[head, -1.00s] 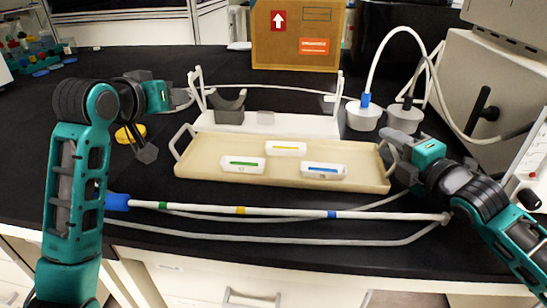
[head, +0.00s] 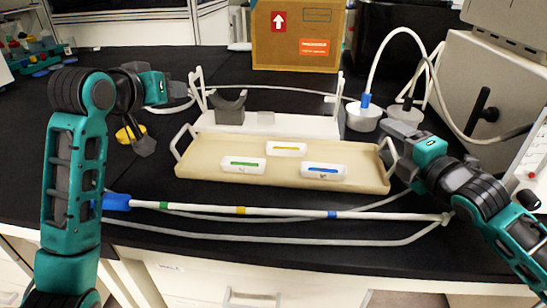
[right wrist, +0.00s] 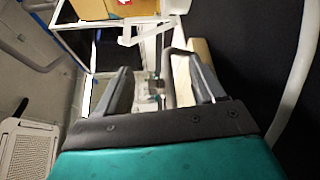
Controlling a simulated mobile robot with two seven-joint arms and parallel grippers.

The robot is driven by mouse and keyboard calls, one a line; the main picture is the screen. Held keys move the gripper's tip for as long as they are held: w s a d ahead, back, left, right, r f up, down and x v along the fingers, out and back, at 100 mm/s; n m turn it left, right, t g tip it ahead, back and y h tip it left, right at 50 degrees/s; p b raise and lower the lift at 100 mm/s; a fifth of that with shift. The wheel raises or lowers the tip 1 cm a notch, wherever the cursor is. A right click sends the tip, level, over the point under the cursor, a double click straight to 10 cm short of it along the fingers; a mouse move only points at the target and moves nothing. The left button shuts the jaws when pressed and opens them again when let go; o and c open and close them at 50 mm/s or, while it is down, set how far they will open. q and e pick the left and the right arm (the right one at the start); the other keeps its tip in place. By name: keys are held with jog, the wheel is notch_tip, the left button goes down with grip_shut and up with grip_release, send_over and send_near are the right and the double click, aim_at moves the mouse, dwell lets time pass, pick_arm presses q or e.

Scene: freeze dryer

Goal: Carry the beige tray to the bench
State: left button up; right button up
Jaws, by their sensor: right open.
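The beige tray (head: 210,170) lies flat on the black bench, with a light handle at each end. Three white blocks with coloured strips stand in it: green (head: 243,165), yellow (head: 286,149) and blue (head: 323,171). My right gripper (head: 398,143) is open at the tray's right handle (head: 389,152). In the right wrist view the handle (right wrist: 169,82) shows between the two spread fingers (right wrist: 163,90).
A white rack (head: 275,124) stands right behind the tray. A white rod with coloured bands (head: 285,212) and hoses lie in front. Capped flasks (head: 363,117) and a grey machine (head: 485,95) stand at right, a cardboard box (head: 297,50) behind.

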jog(key=shift+f, duration=0.7)
pick_arm(q)
jog(key=shift+w, duration=0.1)
pick_arm(e)
notch_tip(320, 180, up, 11)
jog(key=shift+r, duration=0.2)
pick_arm(q)
jog(key=shift+r+p, duration=1.8)
jog(key=shift+p, duration=0.1)
pick_arm(e)
jog(key=d, duration=0.6)
